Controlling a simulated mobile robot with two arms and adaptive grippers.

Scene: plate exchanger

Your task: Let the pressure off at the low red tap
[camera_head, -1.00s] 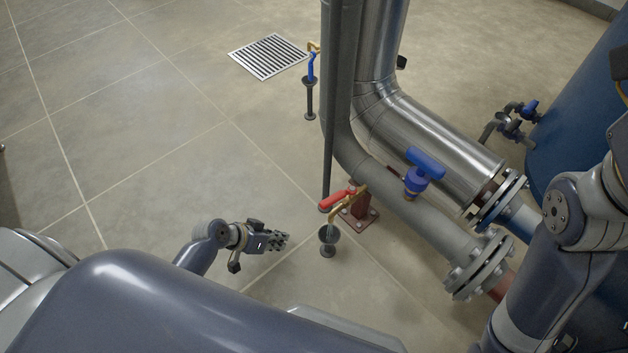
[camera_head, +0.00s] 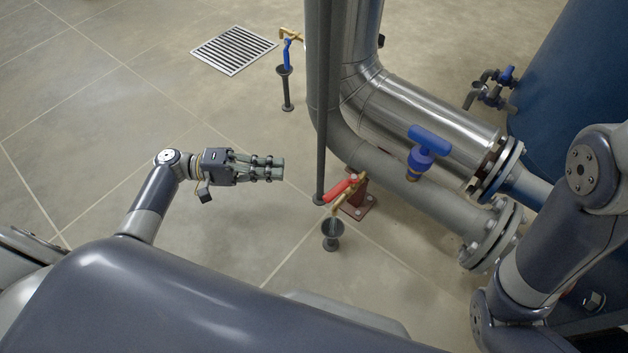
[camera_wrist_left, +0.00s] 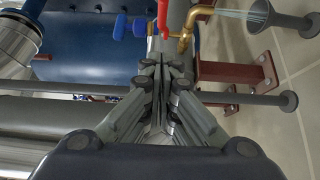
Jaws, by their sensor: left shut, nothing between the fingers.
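The low red tap has a red lever (camera_head: 340,188) on a brass body (camera_head: 349,197), by the foot of the grey pipe. A thin stream of water runs from its spout into a dark funnel drain (camera_head: 332,232). My left gripper (camera_head: 278,168) is shut and empty, apart from the lever, to its left in the head view. In the left wrist view my fingers (camera_wrist_left: 162,68) are together. The red lever (camera_wrist_left: 164,16), brass spout (camera_wrist_left: 187,36), water stream and funnel (camera_wrist_left: 284,20) show beyond them. My right arm shows, but its gripper is out of view.
A thin upright dark pipe (camera_head: 322,120) stands close behind the lever. A blue-handled valve (camera_head: 426,150) sits on the grey pipe to the right. Another blue tap (camera_head: 287,58) stands near a floor grate (camera_head: 233,50). The floor left of my gripper is clear.

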